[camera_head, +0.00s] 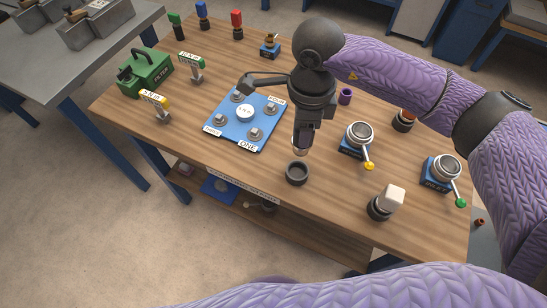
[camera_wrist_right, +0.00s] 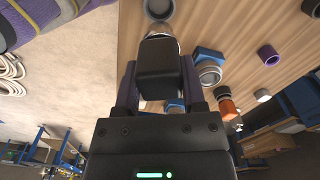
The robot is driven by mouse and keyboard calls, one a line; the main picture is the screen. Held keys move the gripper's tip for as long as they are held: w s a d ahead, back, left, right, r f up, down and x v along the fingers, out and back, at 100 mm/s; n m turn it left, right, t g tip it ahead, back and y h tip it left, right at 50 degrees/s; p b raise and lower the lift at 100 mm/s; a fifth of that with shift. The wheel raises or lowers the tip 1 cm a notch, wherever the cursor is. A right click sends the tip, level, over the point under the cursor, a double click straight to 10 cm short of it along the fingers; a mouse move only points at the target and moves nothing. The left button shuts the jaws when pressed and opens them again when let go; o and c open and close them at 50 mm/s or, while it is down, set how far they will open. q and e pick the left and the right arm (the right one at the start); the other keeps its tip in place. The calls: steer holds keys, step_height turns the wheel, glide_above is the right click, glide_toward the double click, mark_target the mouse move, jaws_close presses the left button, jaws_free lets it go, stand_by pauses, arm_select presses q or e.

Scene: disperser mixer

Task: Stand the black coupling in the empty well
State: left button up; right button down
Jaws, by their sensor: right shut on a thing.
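My right gripper (camera_head: 303,140) points down over the table and is shut on the black coupling. In the right wrist view, the coupling (camera_wrist_right: 162,68) is a dark, blocky piece between the two fingers of my right gripper (camera_wrist_right: 160,85), with a shiny metal end beyond it. In the head view, only its pale metallic lower end (camera_head: 301,150) shows clearly below the fingers. The empty well (camera_head: 297,172) is a dark round ring on the table, just below the coupling; it also shows in the right wrist view (camera_wrist_right: 159,8). The coupling looks apart from it. My left gripper is not in view.
Two metal cups on blue bases, one with a yellow knob (camera_head: 369,166) and one with a green knob (camera_head: 461,203), stand nearby. A blue plate (camera_head: 229,136) with metal fittings lies left.

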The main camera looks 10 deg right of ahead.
step_height(320, 180, down, 10)
steer(key=shift+r+b, duration=0.1)
steer(key=shift+b, duration=1.1)
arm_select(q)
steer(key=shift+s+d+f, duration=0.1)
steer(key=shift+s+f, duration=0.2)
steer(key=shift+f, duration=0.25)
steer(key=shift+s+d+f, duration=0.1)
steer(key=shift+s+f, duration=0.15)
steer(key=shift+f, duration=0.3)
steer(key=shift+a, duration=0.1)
arm_select(e)
steer(key=shift+f, duration=0.25)
steer(key=shift+c, duration=0.8)
jaws_free()
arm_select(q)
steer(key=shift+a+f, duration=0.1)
arm_select(e)
steer(key=shift+r, duration=0.1)
steer(key=shift+r, duration=0.35)
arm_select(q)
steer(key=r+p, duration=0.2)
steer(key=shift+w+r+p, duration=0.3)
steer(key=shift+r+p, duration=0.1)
arm_select(e)
step_height(320, 180, up, 12)
steer(key=shift+f, duration=0.2)
